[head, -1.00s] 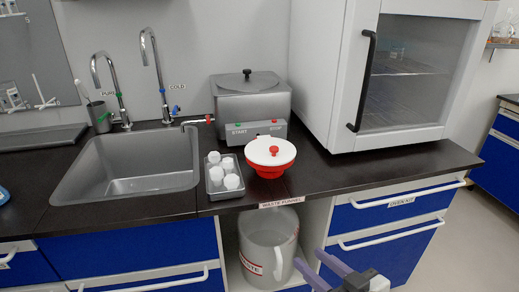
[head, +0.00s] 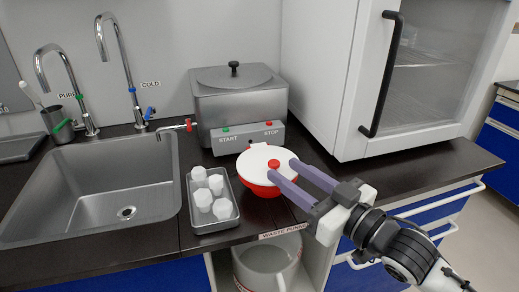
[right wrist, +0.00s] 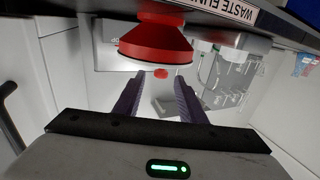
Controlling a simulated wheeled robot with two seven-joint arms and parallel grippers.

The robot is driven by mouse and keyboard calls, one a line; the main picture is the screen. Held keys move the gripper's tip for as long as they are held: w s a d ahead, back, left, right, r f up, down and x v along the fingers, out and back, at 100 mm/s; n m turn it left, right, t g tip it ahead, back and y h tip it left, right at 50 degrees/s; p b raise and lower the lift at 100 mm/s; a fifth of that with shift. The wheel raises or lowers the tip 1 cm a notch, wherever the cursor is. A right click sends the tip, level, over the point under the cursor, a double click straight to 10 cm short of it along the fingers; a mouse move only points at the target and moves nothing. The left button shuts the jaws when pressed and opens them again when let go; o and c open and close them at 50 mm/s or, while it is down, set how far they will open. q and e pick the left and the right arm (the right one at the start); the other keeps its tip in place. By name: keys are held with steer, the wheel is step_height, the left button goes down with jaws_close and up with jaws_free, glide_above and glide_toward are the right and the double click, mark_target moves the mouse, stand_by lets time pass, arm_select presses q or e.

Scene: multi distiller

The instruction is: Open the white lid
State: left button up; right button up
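The white lid (head: 258,157), round with a red knob (head: 273,163), covers the red waste funnel (head: 262,190) at the counter's front edge. My right gripper (head: 281,169) reaches in from the lower right, its two purple fingers apart over the lid's right side, tips close to the knob. In the right wrist view the red knob (right wrist: 161,73) shows between the spread fingertips (right wrist: 160,78), beside the red funnel (right wrist: 157,42). I cannot tell whether the fingers touch the knob. My left gripper is out of view.
A grey tray of white bottles (head: 213,226) stands left of the funnel. The steel distiller (head: 238,100) is behind it, and a white oven cabinet (head: 345,90) stands at the right. The sink (head: 95,190) is at the left. A waste container (head: 265,262) sits below.

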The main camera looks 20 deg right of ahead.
mark_target(270, 161)
steer(key=x, duration=0.9)
steer(key=shift+s, duration=0.1)
jaws_close()
